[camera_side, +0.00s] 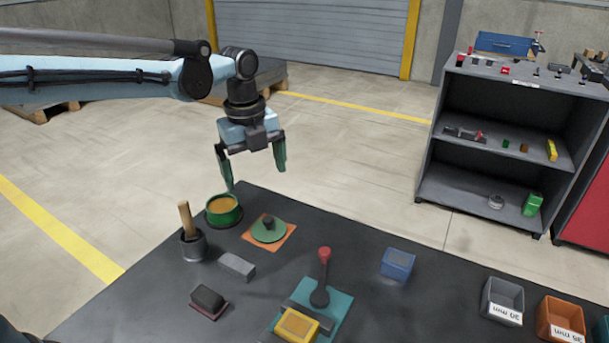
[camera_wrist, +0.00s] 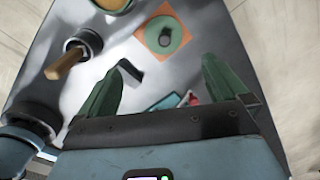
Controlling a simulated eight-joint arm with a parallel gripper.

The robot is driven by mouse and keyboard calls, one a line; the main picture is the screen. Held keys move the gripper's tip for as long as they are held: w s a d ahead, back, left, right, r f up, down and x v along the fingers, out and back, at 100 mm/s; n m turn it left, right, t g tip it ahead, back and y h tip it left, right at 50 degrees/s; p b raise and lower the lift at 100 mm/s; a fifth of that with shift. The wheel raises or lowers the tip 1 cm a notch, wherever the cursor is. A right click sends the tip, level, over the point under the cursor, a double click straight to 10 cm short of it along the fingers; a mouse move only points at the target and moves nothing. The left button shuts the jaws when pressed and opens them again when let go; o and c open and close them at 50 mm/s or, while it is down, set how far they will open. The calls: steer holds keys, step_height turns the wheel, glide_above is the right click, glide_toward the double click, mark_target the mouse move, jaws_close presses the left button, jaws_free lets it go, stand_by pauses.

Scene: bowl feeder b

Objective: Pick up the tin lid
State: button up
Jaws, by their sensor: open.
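The tin lid (camera_side: 260,235) is a flat green disc with a dark knob (camera_side: 268,222) in its middle. It lies on an orange square mat (camera_side: 277,246) on the dark table. The lid also shows in the wrist view (camera_wrist: 178,46), near the top, beyond my fingertips. The green tin (camera_side: 223,217), with orange-yellow contents, stands just left of the lid, uncovered. My gripper (camera_side: 256,178) is open and empty, with green fingers pointing down, above the table's back edge near the tin and lid. In the wrist view its fingers (camera_wrist: 163,68) are spread apart.
A dark cup (camera_side: 194,246) with a wooden handle, a grey block (camera_side: 237,266) and a dark brush-like block (camera_side: 208,301) sit left. A red-knobbed lever (camera_side: 324,270) stands upright in front. A blue box (camera_side: 398,264) and several bins (camera_side: 502,301) are right.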

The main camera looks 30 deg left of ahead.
mark_target(268, 218)
steer(key=f+m, duration=0.1)
steer(key=f, duration=0.3)
steer(key=f+m, duration=0.1)
steer(key=f, duration=0.4)
steer(key=w+d+f+m, duration=0.1)
steer(key=f, duration=0.4)
steer(key=shift+w+g, duration=0.1)
steer(key=shift+g, duration=0.3)
steer(key=shift+c, duration=0.3)
steer(key=shift+r, duration=0.1)
steer(key=c, duration=0.8)
steer(key=shift+c, duration=0.2)
